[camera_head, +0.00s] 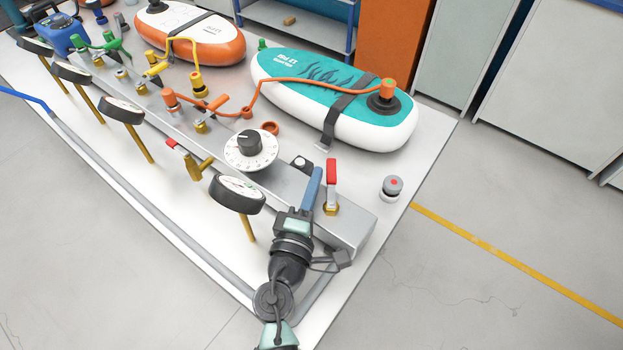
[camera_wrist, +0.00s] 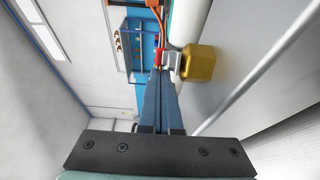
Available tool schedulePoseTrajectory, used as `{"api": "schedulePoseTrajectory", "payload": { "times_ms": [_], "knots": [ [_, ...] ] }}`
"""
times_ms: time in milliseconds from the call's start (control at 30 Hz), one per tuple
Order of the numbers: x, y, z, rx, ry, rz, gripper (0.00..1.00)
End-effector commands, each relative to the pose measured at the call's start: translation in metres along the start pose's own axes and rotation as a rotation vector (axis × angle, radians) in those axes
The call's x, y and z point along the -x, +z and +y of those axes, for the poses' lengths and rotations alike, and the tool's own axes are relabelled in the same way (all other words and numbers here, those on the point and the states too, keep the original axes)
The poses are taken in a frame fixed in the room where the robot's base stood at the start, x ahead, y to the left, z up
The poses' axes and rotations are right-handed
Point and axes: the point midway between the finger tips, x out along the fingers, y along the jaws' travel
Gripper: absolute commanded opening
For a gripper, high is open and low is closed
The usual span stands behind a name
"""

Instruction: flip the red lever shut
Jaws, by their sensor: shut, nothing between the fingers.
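A red lever (camera_head: 332,172) stands upright above a brass valve fitting (camera_head: 331,209) near the right end of the long grey metal manifold (camera_head: 350,228). My gripper (camera_head: 318,172) has its blue fingers shut and empty, just left of the lever in the head view. In the wrist view my shut fingers (camera_wrist: 161,72) point towards the red piece (camera_wrist: 158,57), with the brass hex fitting (camera_wrist: 199,64) to the right. Whether the fingertips touch the lever I cannot tell. My fingers hide part of the lever in the wrist view.
A white dial (camera_head: 251,150) and a round gauge (camera_head: 237,194) stand left of my gripper. A red-tipped brass valve (camera_head: 192,160) is farther left. A grey button with a red dot (camera_head: 392,188) sits right of the lever. A teal board (camera_head: 320,85) lies behind.

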Motion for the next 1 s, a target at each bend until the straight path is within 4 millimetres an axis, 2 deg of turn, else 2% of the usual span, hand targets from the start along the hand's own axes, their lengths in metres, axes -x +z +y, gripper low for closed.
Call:
{"api": "schedulePoseTrajectory", "payload": {
  "times_ms": [1000],
  "knots": [
    [-0.0068, 0.0057, -0.0018, -0.001, 0.001, -0.183, 0.00]
  ]
}}
